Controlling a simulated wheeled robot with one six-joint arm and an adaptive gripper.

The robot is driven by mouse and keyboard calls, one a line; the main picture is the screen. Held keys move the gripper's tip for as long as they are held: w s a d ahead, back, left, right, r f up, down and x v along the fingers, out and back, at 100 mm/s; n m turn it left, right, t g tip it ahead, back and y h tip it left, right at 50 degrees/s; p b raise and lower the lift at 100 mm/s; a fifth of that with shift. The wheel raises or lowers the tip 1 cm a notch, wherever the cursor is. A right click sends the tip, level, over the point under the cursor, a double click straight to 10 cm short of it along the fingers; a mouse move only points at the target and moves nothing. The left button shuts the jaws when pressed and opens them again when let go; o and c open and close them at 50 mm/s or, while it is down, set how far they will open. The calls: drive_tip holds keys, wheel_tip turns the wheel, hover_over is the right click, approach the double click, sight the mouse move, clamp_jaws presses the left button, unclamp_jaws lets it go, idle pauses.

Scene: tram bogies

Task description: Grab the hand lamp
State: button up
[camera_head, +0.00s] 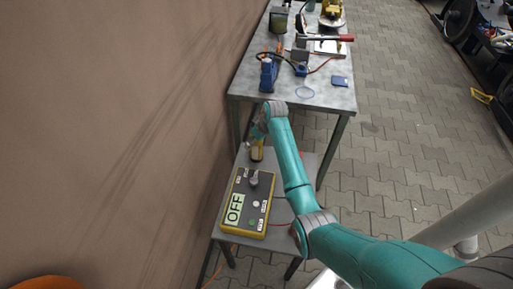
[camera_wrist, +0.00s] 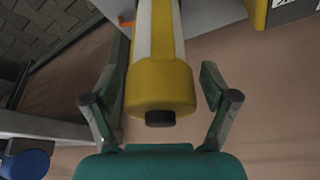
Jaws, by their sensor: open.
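The hand lamp, a yellow cylinder with a pale stripe and a dark stub at its end, shows large in the wrist view (camera_wrist: 160,85). In the head view, a small yellow part of it (camera_head: 257,152) shows on the small lower table, partly hidden by my gripper. My gripper (camera_head: 256,137) is just above it. In the wrist view my gripper (camera_wrist: 160,90) is open, one finger on each side of the lamp's end, with visible gaps. I cannot tell how far below the fingertips the lamp lies.
A yellow-edged control box (camera_head: 249,203) reading OFF stands on the small table (camera_head: 283,212), close to the lamp. A grey workbench (camera_head: 325,97) behind holds a blue tool (camera_head: 267,74) and other items. A brown wall (camera_head: 110,120) runs close along the left. Paved floor lies right.

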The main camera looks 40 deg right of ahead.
drive_tip(key=shift+c, duration=0.2)
drive_tip(key=c, duration=1.4)
